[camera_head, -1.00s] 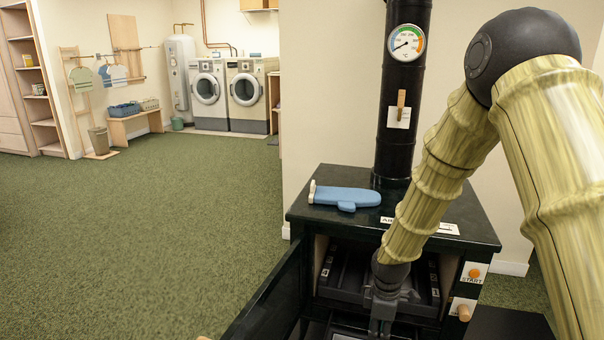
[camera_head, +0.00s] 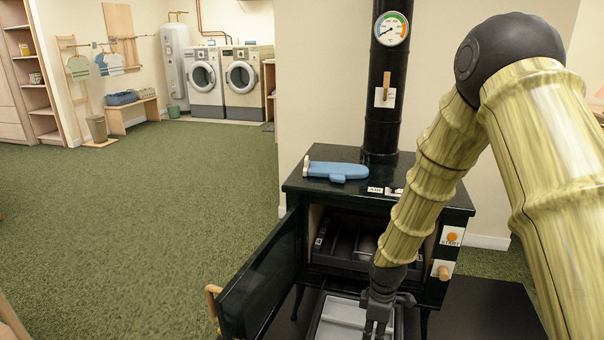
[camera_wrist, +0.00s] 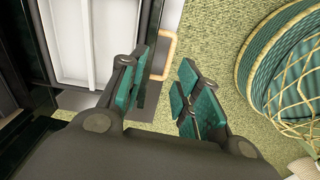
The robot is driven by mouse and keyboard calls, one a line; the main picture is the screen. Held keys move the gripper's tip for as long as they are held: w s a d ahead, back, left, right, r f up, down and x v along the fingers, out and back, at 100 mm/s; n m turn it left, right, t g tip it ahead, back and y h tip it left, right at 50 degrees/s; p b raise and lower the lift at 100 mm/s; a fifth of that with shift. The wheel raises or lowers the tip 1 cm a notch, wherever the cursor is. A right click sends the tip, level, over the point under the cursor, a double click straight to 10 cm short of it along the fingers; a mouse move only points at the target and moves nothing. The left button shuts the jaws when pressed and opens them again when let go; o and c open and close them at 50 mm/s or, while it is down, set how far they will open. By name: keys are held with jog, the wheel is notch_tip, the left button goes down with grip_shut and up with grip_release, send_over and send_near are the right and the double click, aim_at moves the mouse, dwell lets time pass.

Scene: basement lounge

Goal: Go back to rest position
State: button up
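My gripper (camera_head: 378,312) hangs below the front of the black stove (camera_head: 300,182), over a pulled-out tray (camera_head: 342,312) with a pale grey inside. In the wrist view, my gripper (camera_wrist: 163,82) has its two green-padded fingers spread with nothing between them. The pale tray (camera_wrist: 78,35) shows there beyond the left finger. My arm hides part of the stove front and tray.
The stove door (camera_head: 262,275) stands open to the left, with a wooden handle (camera_head: 212,302). A blue oven mitt (camera_head: 337,171) lies on the stove top. Green carpet (camera_head: 130,215) is clear at left.

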jog(key=s+f+m+b, duration=0.5)
jog(key=s+f+m, duration=0.2)
jog(key=s+f, duration=1.1)
jog(key=s+d+f+m+b, duration=0.2)
jog(key=s+f+m, duration=0.2)
jog(key=s+f, duration=0.3)
jog(key=s+d+f+m+b, duration=0.1)
jog(key=s+f+m+b, duration=0.2)
jog(key=s, duration=0.6)
notch_tip(320, 180, up, 36)
jog(key=p, duration=3.8)
jog(key=shift+s+d, duration=0.3)
jog(key=shift+s, duration=0.05)
jog(key=shift+c, duration=0.2)
